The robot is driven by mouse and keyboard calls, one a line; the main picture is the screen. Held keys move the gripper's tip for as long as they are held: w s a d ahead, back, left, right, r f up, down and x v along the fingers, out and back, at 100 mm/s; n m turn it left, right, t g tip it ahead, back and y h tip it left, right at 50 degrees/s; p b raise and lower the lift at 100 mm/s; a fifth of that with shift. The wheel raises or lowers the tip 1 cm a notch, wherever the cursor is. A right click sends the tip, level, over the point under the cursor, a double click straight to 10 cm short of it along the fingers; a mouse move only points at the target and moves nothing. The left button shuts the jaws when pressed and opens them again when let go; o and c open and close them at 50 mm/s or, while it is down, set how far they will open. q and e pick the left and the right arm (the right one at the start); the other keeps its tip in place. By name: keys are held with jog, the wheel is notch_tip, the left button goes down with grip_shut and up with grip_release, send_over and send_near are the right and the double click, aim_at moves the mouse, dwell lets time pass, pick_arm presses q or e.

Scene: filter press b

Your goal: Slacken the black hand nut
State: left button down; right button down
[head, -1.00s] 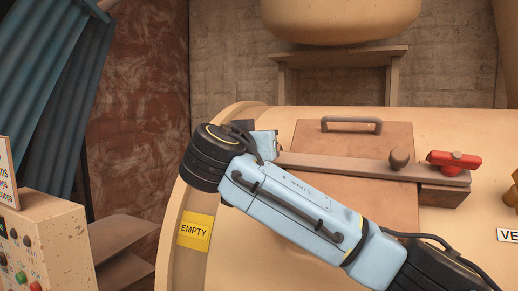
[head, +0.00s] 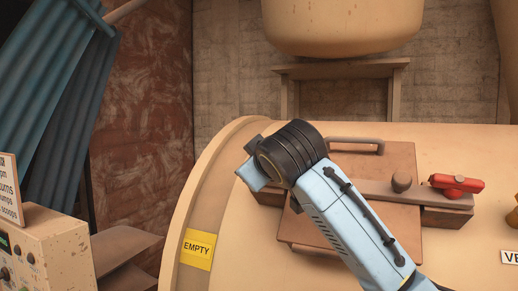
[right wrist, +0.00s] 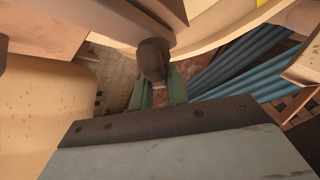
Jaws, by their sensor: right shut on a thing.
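In the right wrist view, a dark blocky piece (right wrist: 153,58), which looks like the black hand nut, sits between the green fingers of my right gripper (right wrist: 160,92). The gripper is shut on it. In the head view my right arm comes in from the lower right, and its wrist covers the left end of the clamp bar (head: 370,192). The nut and the fingertips are hidden there. The bar lies across the brown hatch lid (head: 398,155). My left gripper is not in view.
A round brown knob (head: 401,179) and a red handle (head: 456,184) stand on the bar's right part. A control box (head: 45,245) stands at lower left. A large vessel (head: 342,25) hangs above.

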jog(key=n+g+y+p, duration=0.1)
jog(key=n, duration=0.1)
jog(key=shift+n+g, duration=0.4)
jog(key=shift+a+f+n+g+y+p, duration=0.1)
jog(key=shift+n+g+y+p, duration=0.5)
jog(key=shift+n, duration=0.6)
jog(key=shift+s+g, duration=0.1)
jog(key=shift+g, duration=0.2)
jog(key=c, duration=1.4)
grip_release()
jog(key=shift+o, duration=0.2)
